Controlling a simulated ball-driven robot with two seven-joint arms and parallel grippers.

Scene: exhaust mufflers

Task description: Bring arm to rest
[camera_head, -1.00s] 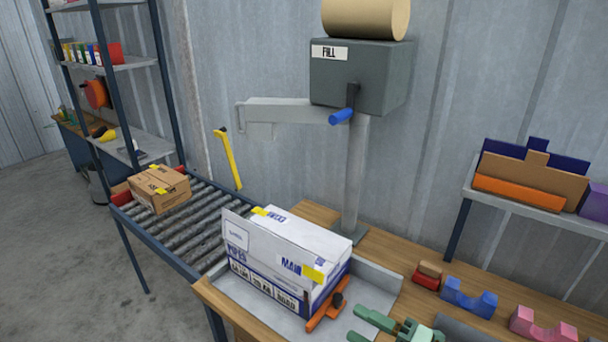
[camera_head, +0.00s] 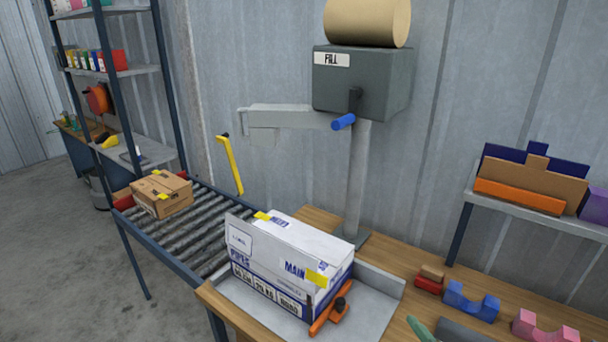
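One of my grippers shows only as a small green tip (camera_head: 420,328) at the bottom edge, right of the grey tray (camera_head: 378,310). Whether it is open or shut, and which arm it belongs to, cannot be made out. It is apart from the white box. The white box (camera_head: 290,255) with blue print and yellow tape stands in the tray at the front of the wooden bench (camera_head: 425,290). An orange clamp-like piece (camera_head: 330,312) is beside the box's right front corner.
A roller conveyor (camera_head: 205,225) with a brown carton (camera_head: 162,194) runs at the left. A grey FILL machine (camera_head: 362,80) on a post stands behind the tray. Blue (camera_head: 470,302) and pink (camera_head: 543,327) cradles sit at the right. A shelf with panels (camera_head: 540,210) is behind them.

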